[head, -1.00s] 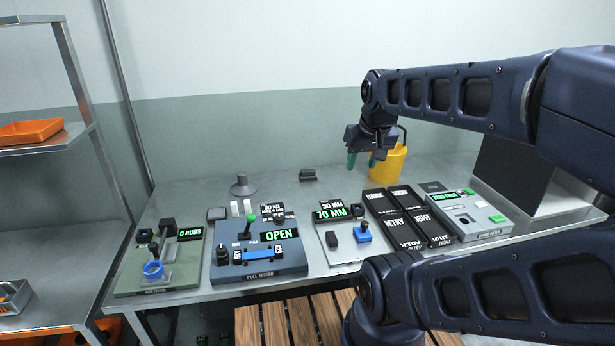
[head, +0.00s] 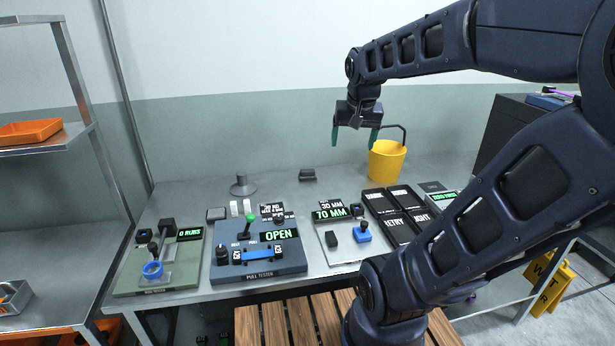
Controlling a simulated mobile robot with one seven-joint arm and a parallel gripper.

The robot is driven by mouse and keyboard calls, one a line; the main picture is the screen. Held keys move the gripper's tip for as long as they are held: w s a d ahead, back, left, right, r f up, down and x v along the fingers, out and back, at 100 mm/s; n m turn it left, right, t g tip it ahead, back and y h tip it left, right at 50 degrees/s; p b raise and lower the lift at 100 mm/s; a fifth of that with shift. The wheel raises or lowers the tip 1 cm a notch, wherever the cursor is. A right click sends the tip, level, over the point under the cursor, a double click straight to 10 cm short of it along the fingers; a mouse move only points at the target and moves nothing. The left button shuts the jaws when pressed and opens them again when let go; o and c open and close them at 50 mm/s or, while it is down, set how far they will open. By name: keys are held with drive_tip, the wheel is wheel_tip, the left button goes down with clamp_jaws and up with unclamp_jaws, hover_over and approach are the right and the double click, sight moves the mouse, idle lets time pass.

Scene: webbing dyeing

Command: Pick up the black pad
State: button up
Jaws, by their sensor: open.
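Several small dark items could be the black pad, and I cannot tell for sure which it is. A dark block (head: 308,175) lies alone at the back middle of the table. A flat dark grey square (head: 216,213) lies behind the pull tester, beside two small white pieces. A small black block (head: 331,237) sits on the grey 70 MM device. My gripper (head: 354,142) is open and empty, pointing down, high above the back of the table. It is to the right of the dark block at the back and left of the yellow bucket.
The yellow bucket (head: 386,161) stands at the back right with its handle up. The pull tester (head: 258,264), a green device (head: 130,284) and black labelled trays (head: 398,231) fill the table's front. A grey cone-shaped stand (head: 242,187) is at back left.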

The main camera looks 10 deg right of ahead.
drive_tip(key=w+m+g, duration=0.1)
drive_tip(key=w+m, duration=0.3)
drive_tip(key=w, duration=1)
drive_tip(key=m+g+h, duration=0.3)
drive_tip(key=m+h, duration=0.1)
drive_tip(key=m, duration=0.8)
hover_over(307, 170)
drive_tip(key=a, duration=0.3)
wheel_tip(307, 170, down, 24)
drive_tip(key=f, duration=0.1)
drive_tip(key=shift+w+f, duration=0.2)
drive_tip(key=shift+w, duration=0.05)
drive_tip(key=x, duration=0.5)
drive_tip(key=shift+a+x, duration=0.15)
drive_tip(key=shift+x, duration=1.25)
drive_tip(key=shift+a+x, duration=0.2)
drive_tip(key=shift+x, duration=1.2)
drive_tip(key=shift+s+f, duration=0.1)
drive_tip(key=shift+f, duration=0.05)
drive_tip(key=shift+c, duration=0.2)
